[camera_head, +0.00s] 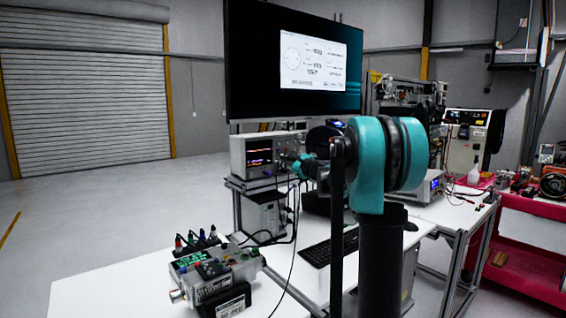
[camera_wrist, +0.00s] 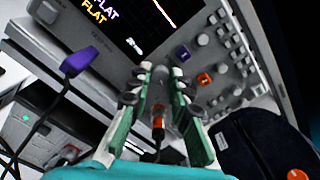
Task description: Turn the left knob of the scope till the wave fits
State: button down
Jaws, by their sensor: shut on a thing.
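The scope (camera_head: 243,160) stands on the bench below the big monitor, and its dark screen carries coloured traces. In the wrist view its front panel (camera_wrist: 105,58) fills the top, with purple and yellow "FLAT" text and a white trace on the screen (camera_wrist: 128,22). My gripper (camera_head: 290,159) reaches the scope's front from the right. In the wrist view its two fingertips (camera_wrist: 161,74) meet the lower panel, closed around a small knob at the left of the control group.
A purple plug with a cable (camera_wrist: 80,60) hangs at the left of the fingers, and an orange-tipped connector (camera_wrist: 158,132) shows between them. The monitor (camera_head: 245,65) stands above. A grey box with cables (camera_head: 215,270) sits on the white table (camera_head: 110,285).

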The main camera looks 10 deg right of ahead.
jog(key=shift+n, duration=1.9)
jog(key=c, duration=1.7)
grip_release()
jog(key=shift+s, duration=0.1)
jog(key=v, duration=1.2)
